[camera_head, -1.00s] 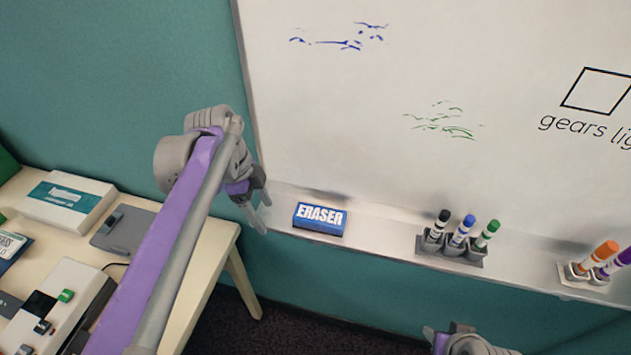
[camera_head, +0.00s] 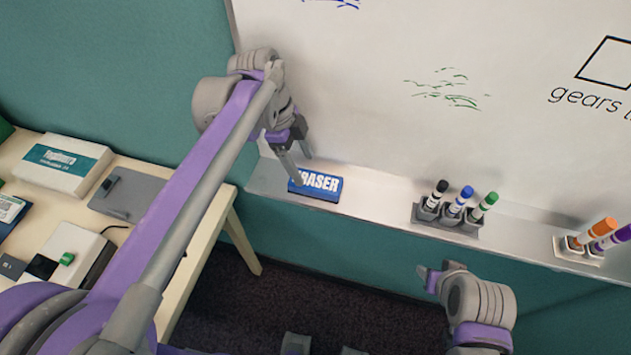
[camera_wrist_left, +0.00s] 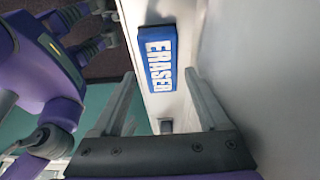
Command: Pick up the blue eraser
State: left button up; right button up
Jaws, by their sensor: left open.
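The blue eraser (camera_head: 322,187), with white ERASER lettering, lies on the whiteboard's ledge (camera_head: 375,204) near its left end. In the left wrist view the eraser (camera_wrist_left: 161,58) lies beyond the two fingertips and between their lines. My left gripper (camera_head: 301,166) is open and empty, just above the eraser's left end, and one finger covers part of its lettering. It also shows in the left wrist view (camera_wrist_left: 157,82), with its fingers spread apart. I cannot tell if a finger touches the eraser. My right gripper (camera_head: 428,278) is below the ledge; its fingers are too unclear to read.
A grey holder (camera_head: 446,216) with black, blue and green markers stands on the ledge to the right. A second holder (camera_head: 577,250) has orange and purple markers. A table (camera_head: 213,217) with boxes and devices is at left. The ledge between eraser and markers is clear.

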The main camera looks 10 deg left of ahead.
aim_at(316, 182)
pick_arm(q)
jog(key=shift+d, duration=0.3)
jog(key=x, duration=0.5)
jog(key=shift+d, duration=0.3)
jog(key=c, duration=1)
jog(key=shift+r, duration=0.1)
jog(key=shift+s+r, duration=0.2)
jog(key=shift+r, duration=0.35)
notch_tip(316, 182, up, 6)
jog(key=shift+f, duration=0.1)
jog(key=s, duration=0.6)
jog(key=s+b, duration=0.1)
jog(key=s, duration=1.2)
jog(key=shift+s+a, duration=0.35)
